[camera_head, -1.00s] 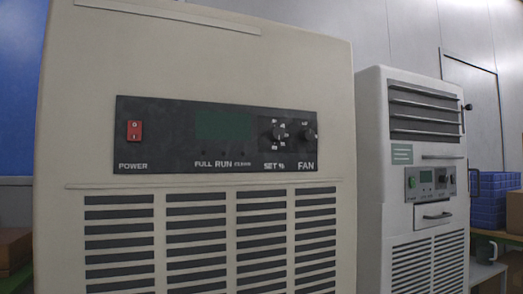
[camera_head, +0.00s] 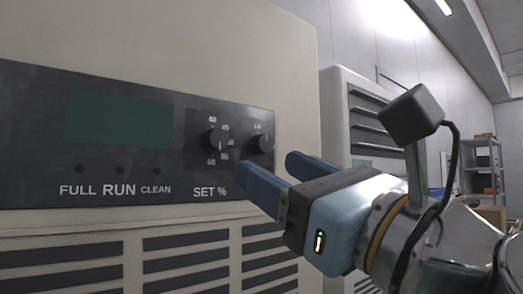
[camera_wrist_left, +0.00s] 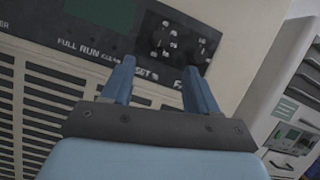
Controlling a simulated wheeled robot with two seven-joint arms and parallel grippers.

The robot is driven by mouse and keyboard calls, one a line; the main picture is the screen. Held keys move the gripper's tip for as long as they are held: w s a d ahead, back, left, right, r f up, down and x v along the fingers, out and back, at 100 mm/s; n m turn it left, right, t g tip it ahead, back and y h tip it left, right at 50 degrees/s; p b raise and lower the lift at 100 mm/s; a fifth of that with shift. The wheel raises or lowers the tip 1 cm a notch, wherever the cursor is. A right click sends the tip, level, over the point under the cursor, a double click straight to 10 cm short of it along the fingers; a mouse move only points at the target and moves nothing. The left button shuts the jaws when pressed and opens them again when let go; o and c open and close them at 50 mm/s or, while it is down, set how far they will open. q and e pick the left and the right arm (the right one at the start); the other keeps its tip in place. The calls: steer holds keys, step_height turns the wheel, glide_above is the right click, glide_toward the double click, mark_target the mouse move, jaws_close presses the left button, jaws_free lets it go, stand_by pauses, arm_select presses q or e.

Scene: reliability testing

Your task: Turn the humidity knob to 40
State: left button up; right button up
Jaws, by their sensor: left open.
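The humidity knob (camera_head: 217,140) is a small dark round knob above the "SET %" label on the black control panel (camera_head: 40,150). Numbers including 40, 45 and 60 ring it; its pointer setting is too small to read surely. It also shows in the left wrist view (camera_wrist_left: 157,40), beyond the fingertips. My left gripper (camera_head: 268,166) is open and empty, its two blue fingers apart, below and right of the knob and not around it. The fingers also show in the left wrist view (camera_wrist_left: 159,66), pointing at the panel. My right gripper is not in view.
The fan knob (camera_head: 260,144) sits close right of the humidity knob, near my fingers. A blank dark green display (camera_head: 118,117) is to the left. Vent slats (camera_head: 185,240) lie below. A second white machine (camera_head: 335,110) stands to the right, with shelves (camera_head: 480,165) farther back.

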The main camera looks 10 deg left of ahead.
mark_target(220, 140)
arm_select(q)
steer(key=p+x, duration=0.2)
steer(key=x, duration=0.9)
steer(key=shift+w+a+r, duration=0.15)
steer(key=shift+w+a, duration=0.1)
steer(key=c, duration=1)
steer(key=shift+n+g+y, duration=0.3)
steer(key=shift+n, duration=0.2)
steer(key=n+g, duration=0.1)
steer(key=n, duration=0.1)
steer(key=shift+d+n+y, duration=0.1)
steer(key=shift+n+y, duration=0.2)
steer(key=shift+n, duration=0.1)
steer(key=shift+w+d+n+g+y, duration=0.1)
steer(key=shift+n+g+y, duration=0.1)
steer(key=shift+n+g, duration=0.9)
steer(key=shift+w+n+g+y, duration=0.15)
steer(key=shift+n+g, duration=0.25)
steer(key=shift+n, duration=1.3)
steer(key=shift+s+n, duration=0.1)
steer(key=shift+n, duration=0.2)
